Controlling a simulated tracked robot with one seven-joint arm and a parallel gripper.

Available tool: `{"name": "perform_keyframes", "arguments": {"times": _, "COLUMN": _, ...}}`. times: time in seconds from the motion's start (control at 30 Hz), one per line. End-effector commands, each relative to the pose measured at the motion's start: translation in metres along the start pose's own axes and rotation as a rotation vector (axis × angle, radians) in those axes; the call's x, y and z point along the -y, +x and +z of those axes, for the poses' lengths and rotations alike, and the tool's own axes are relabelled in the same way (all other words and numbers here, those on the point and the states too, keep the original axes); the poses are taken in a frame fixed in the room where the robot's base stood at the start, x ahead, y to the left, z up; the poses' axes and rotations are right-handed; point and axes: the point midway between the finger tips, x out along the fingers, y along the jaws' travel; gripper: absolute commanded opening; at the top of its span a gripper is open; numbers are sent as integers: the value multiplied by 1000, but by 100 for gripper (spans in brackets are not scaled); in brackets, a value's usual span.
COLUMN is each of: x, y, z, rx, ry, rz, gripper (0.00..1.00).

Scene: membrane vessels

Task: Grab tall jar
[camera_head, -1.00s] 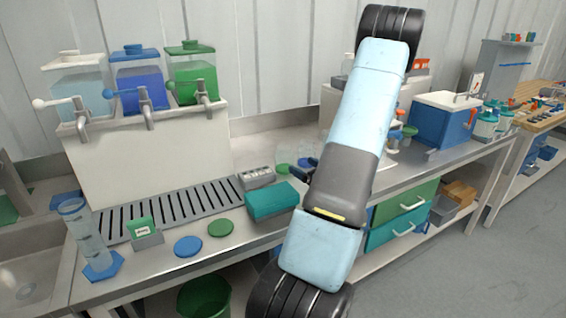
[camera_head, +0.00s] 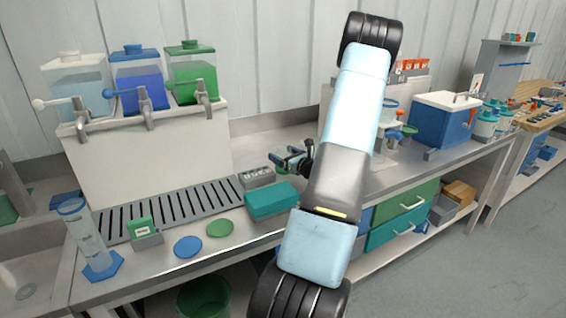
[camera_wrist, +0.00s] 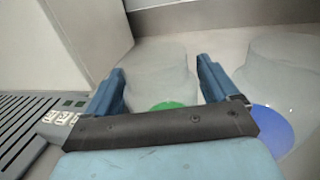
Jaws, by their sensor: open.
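My gripper (camera_head: 285,156) is open above the back of the bench, left of my forearm. In the wrist view my gripper (camera_wrist: 161,68) has its blue fingers spread, with a clear jar with a green disc (camera_wrist: 158,72) in the gap between them. Whether the fingers are beside it or only above it, I cannot tell. A second clear jar with a blue disc (camera_wrist: 285,78) stands to the right, outside the right finger. Both are very faint, so I cannot tell which is taller. In the head view my gripper and arm largely hide this spot.
A white dispenser stand (camera_head: 150,165) with several tanks and taps rises left of my gripper. A teal box (camera_head: 270,202) and a small grey device (camera_head: 257,177) lie in front. A tall clear cylinder (camera_head: 88,240) stands at the far left. A blue-and-white cooler (camera_head: 443,122) is right.

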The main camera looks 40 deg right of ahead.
Motion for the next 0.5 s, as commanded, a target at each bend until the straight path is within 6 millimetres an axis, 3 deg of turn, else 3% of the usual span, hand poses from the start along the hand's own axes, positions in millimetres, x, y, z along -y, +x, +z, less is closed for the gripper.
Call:
{"name": "perform_keyframes", "arguments": {"times": 0.1, "x": 0, "y": 11, "z": 0, "rx": 0, "ry": 1, "rz": 1, "gripper": 87}}
{"name": "perform_keyframes", "arguments": {"times": 0.33, "x": -1, "y": 12, "z": 0, "rx": 0, "ry": 1, "rz": 1, "gripper": 86}}
{"name": "perform_keyframes", "arguments": {"times": 0.5, "x": -1, "y": 12, "z": 0, "rx": 0, "ry": 1, "rz": 1, "gripper": 70}}
